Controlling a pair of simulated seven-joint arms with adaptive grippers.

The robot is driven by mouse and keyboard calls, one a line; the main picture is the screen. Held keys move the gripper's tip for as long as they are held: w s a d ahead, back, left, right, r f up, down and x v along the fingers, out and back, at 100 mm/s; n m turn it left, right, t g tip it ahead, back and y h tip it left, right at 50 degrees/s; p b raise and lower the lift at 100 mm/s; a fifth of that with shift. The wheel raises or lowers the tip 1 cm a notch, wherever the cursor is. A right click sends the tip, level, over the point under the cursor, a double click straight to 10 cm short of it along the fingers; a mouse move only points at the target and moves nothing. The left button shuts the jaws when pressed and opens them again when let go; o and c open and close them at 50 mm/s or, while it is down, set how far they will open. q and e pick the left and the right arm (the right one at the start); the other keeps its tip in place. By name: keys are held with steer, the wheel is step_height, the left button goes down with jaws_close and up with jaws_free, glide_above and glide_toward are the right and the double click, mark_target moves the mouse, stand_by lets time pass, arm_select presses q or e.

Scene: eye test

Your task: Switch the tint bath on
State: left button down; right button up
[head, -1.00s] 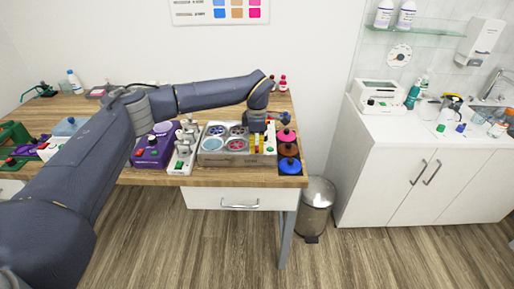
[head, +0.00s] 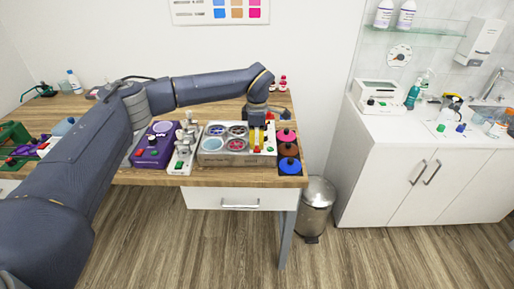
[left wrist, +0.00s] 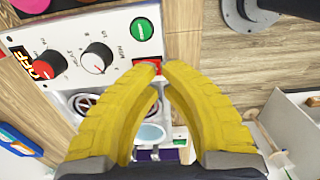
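My yellow fingertips (left wrist: 161,65) are close together, with nothing clearly held, below the green button. A red part (left wrist: 147,63) shows right at the tips; whether they touch it I cannot tell. My right gripper is not in view.
A metal bin (head: 315,207) is on the floor.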

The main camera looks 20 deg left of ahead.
mark_target(257, 150)
arm_select(q)
steer(key=shift+r, duration=2.15)
